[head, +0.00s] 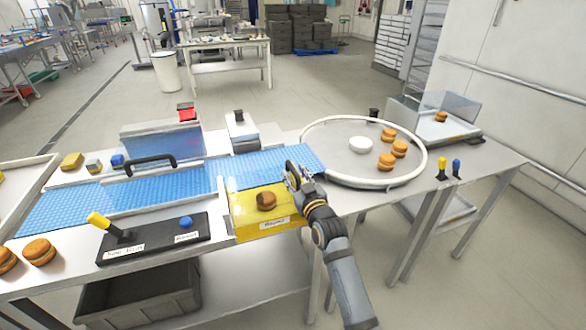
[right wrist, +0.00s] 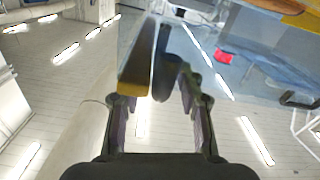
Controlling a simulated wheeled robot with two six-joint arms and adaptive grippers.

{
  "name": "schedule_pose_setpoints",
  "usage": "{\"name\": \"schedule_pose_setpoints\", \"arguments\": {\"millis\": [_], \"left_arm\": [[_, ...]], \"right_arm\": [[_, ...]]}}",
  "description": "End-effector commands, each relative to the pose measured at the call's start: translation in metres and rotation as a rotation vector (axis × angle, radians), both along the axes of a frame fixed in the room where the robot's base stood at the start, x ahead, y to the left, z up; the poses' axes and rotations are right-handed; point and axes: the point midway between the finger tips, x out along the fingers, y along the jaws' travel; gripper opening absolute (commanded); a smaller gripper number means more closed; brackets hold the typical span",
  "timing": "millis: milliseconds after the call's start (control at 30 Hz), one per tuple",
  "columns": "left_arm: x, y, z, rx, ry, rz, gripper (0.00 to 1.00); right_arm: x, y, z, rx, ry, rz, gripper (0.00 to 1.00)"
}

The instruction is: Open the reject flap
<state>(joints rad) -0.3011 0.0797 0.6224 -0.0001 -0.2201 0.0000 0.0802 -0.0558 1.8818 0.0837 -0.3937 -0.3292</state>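A yellow box (head: 246,226) with a white label on its front stands at the near side of the blue belt (head: 190,184). The label is too small to read surely. A dark brown filled round (head: 267,201) rests on or in its top. I cannot make out a separate flap panel. My right gripper (head: 291,174) is at the box's back right corner, by the belt edge. In the right wrist view a narrow grey piece with a yellow end (right wrist: 134,88) shows between the fingers (right wrist: 158,92). Whether they grip it is unclear. My left gripper is out of view.
A black control panel (head: 150,240) with a yellow-knobbed lever (head: 98,220) and a blue button (head: 185,222) is left of the box.

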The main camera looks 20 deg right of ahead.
Motion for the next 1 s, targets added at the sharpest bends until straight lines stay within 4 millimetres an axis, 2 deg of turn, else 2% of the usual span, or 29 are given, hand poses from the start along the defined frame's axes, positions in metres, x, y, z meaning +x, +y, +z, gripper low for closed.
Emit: {"name": "schedule_pose_setpoints", "arguments": {"millis": [100, 200, 467, 733, 1000], "left_arm": [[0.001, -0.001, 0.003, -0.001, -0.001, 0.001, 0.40], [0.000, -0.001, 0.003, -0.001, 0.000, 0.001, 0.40], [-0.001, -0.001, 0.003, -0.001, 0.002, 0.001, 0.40], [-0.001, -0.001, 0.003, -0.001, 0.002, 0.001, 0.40], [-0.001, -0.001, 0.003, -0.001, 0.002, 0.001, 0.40]], "right_arm": [[0.016, 0.001, 0.001, 0.000, 0.001, 0.000, 0.37], [0.023, 0.001, 0.000, 0.000, 0.000, 0.000, 0.37], [0.025, 0.001, 0.000, 0.000, 0.000, 0.000, 0.37], [0.024, 0.001, -0.001, 0.000, 0.000, 0.000, 0.02], [0.024, 0.001, -0.001, 0.000, 0.001, 0.000, 0.00]]}}
